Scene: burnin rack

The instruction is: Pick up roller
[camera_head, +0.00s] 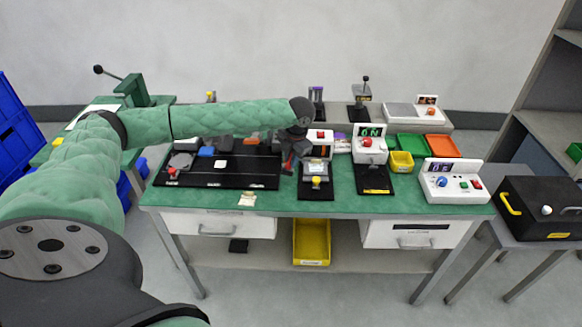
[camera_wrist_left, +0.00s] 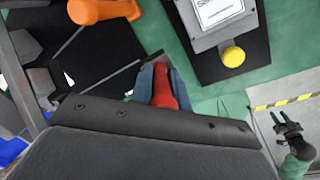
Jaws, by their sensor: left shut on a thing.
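The roller's far end is hidden by the fingers and the wrist. In the head view only a small red bit of it shows (camera_head: 288,162). My right gripper (camera_wrist_left: 287,125) shows small in the left wrist view, away from the bench, its prongs apart and empty. It is not in the head view.
The black mat (camera_head: 230,183) holds several small parts. A grey fixture with a yellow knob (camera_head: 316,182) stands close to the left gripper. White switch boxes, a yellow bin (camera_head: 401,162), and green and orange trays (camera_head: 441,146) are to the right. An orange-handled tool (camera_wrist_left: 103,10) lies nearby.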

